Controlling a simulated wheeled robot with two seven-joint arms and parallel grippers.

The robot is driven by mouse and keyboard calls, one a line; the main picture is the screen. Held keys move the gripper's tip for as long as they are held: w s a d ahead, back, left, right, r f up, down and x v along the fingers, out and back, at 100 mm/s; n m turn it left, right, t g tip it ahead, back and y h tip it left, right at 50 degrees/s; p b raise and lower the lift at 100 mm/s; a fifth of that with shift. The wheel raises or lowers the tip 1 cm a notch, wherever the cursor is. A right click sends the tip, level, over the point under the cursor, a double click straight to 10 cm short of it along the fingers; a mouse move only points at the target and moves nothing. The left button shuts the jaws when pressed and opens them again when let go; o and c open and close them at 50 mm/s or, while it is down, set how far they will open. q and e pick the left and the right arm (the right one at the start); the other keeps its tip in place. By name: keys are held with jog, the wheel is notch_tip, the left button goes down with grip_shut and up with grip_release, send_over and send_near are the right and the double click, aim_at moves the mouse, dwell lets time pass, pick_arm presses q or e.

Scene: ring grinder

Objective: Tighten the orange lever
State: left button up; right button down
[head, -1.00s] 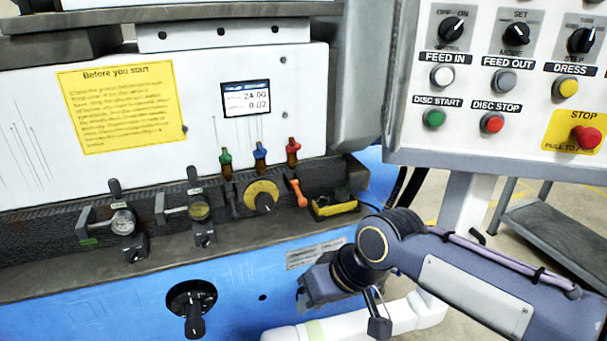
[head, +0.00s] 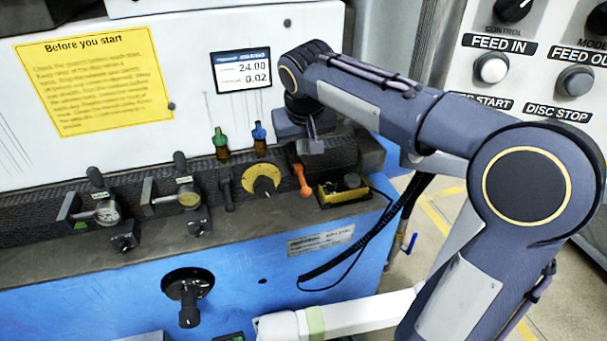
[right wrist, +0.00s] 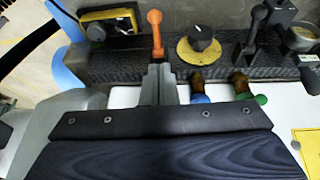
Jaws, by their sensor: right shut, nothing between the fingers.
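The orange lever (head: 301,178) stands on the dark ledge of the machine, right of the yellow dial. It also shows in the right wrist view (right wrist: 156,32), its orange end pointing up in the picture. My right gripper (head: 314,148) is shut and empty, just above the lever in the head view. In the right wrist view the shut fingers (right wrist: 158,72) line up with the lever's lower part. I cannot tell whether they touch it. The lever's base is hidden behind the fingers there. My left gripper is not in view.
A yellow dial (head: 263,184) and a dark lever (head: 226,190) sit left of the orange lever. Green (head: 221,143) and blue (head: 259,139) knobs stand above. A yellow-black box (head: 343,190) is close on the right. The button panel (head: 540,60) stands at the right.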

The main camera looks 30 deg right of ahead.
aim_at(303, 183)
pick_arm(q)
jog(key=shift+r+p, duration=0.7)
pick_arm(e)
jog(key=x, duration=1.4)
jog(key=shift+s+d+f, duration=0.1)
jog(key=shift+s+d, duration=0.15)
jog(key=shift+s, duration=0.1)
